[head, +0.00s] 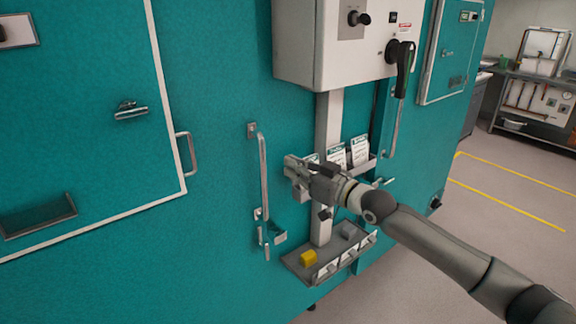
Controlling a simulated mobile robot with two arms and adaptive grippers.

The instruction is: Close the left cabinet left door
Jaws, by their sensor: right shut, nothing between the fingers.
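A teal cabinet front (220,90) fills the left and middle of the head view. A long vertical grey handle (263,180) is mounted on it near the middle, with a small latch piece at its lower end. The teal panels around this handle look flush, but I cannot tell if the door is fully shut. My right gripper (291,168) is shut and empty, just right of the handle and apart from it in the picture. It hides part of the card holder behind it. My left gripper does not show.
A white control box (335,40) with a black lever (404,68) hangs above my right arm. A framed panel with a handle (189,153) is at left. Open floor (480,215) lies at right.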

